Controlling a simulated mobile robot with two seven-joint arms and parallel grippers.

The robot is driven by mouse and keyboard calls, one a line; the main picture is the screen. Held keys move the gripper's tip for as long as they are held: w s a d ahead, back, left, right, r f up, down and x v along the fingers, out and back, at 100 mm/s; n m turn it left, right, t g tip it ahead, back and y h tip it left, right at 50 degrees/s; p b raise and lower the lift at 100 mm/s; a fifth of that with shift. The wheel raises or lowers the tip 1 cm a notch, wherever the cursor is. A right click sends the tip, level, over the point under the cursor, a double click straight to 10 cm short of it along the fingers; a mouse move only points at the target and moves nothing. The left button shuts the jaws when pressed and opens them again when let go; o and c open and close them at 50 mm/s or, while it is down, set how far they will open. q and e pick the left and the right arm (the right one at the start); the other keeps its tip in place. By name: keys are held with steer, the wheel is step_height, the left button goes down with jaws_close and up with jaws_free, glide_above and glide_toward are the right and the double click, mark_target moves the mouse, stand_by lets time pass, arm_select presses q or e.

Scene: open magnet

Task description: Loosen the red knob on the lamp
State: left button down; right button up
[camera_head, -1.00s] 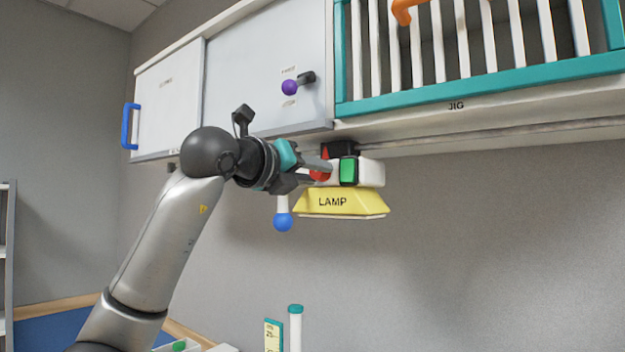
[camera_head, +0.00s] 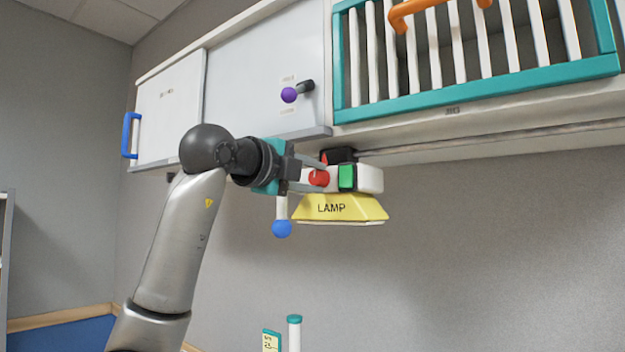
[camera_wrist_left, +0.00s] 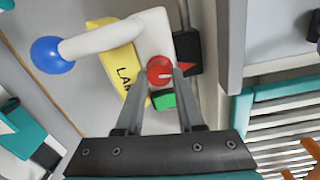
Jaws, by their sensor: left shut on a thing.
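The lamp has a yellow shade (camera_head: 338,208) marked LAMP under a white body, below the wall cabinet. The round red knob (camera_head: 319,178) is on the body's left end, left of a green block (camera_head: 346,177). My left gripper (camera_head: 318,176) reaches in from the left and is shut on the knob. In the left wrist view the fingers (camera_wrist_left: 160,74) lie on either side of the red knob (camera_wrist_left: 159,71), which has a pale line on its face. A white arm with a blue ball (camera_head: 282,228) hangs beside the shade. My right gripper is out of view.
A black block (camera_head: 341,155) with a red piece sits above the lamp body, close to the cabinet underside. A purple knob (camera_head: 289,95) is on the sliding door. A teal rack (camera_head: 490,83) is at upper right. Free space lies below the lamp.

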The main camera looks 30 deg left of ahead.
arm_select(q)
steer(key=shift+n, duration=0.8)
steer(key=c, duration=0.8)
jaws_free()
steer(key=shift+s, duration=0.1)
steer(key=s+a+b, duration=0.1)
steer(key=s+b, duration=0.2)
steer(key=s, duration=1.2)
steer(key=shift+a+r, duration=0.15)
steer(key=shift+r, duration=0.2)
